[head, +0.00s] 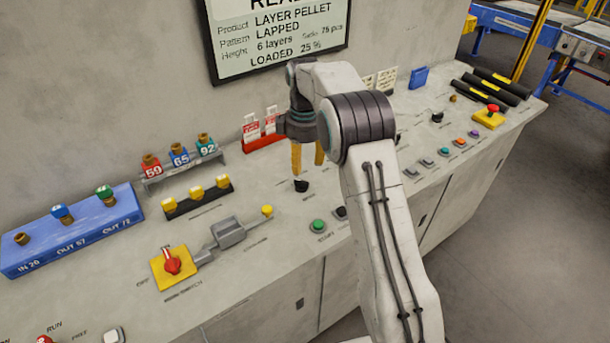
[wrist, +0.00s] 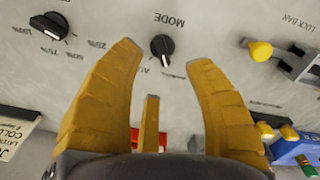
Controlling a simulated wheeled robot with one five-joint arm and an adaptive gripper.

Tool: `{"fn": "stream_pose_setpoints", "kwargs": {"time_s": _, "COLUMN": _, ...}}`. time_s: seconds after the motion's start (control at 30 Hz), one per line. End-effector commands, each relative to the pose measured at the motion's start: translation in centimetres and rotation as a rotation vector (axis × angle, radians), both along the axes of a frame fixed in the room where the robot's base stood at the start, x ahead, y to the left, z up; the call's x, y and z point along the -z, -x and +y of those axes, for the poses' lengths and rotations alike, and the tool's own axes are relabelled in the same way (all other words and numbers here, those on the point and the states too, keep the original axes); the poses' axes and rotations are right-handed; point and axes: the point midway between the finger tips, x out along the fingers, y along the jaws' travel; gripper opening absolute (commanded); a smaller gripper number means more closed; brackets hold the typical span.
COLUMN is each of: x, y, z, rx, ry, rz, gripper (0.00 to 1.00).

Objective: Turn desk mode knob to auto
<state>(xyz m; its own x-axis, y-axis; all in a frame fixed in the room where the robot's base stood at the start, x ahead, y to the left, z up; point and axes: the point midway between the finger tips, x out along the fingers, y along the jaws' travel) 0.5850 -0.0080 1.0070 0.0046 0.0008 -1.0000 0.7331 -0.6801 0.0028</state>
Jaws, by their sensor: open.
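The black mode knob (head: 301,186) sits on the grey desk top below my gripper. In the wrist view the knob (wrist: 162,46) has a pale pointer mark towards the picture's bottom, and the word MODE is printed upside down above it. The setting labels near it are partly hidden by my fingers, so I cannot tell which setting it points to. My gripper (head: 308,164) is open and empty, with its yellow fingers pointing down above the knob. In the wrist view the two longer fingers of my gripper (wrist: 164,55) stand either side of the knob, apparently apart from it.
Another black dial (wrist: 49,25) with percent marks lies left in the wrist view. A red tag holder (head: 263,143) stands behind the gripper, near the wall.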

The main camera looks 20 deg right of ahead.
Motion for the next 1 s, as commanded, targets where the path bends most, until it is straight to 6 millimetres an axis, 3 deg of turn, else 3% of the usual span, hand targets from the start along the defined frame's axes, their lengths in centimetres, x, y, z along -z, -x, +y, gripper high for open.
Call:
{"fn": "stream_pose_setpoints", "kwargs": {"time_s": 0.63, "x": 6.7, "y": -0.4, "z": 0.0, "rx": -0.015, "ry": 0.0, "rz": 0.007, "gripper": 0.48}}
{"fn": "stream_pose_setpoints", "kwargs": {"time_s": 1.0, "x": 7.9, "y": -0.4, "z": 0.0, "rx": -0.015, "ry": 0.0, "rz": 0.005, "gripper": 0.48}}
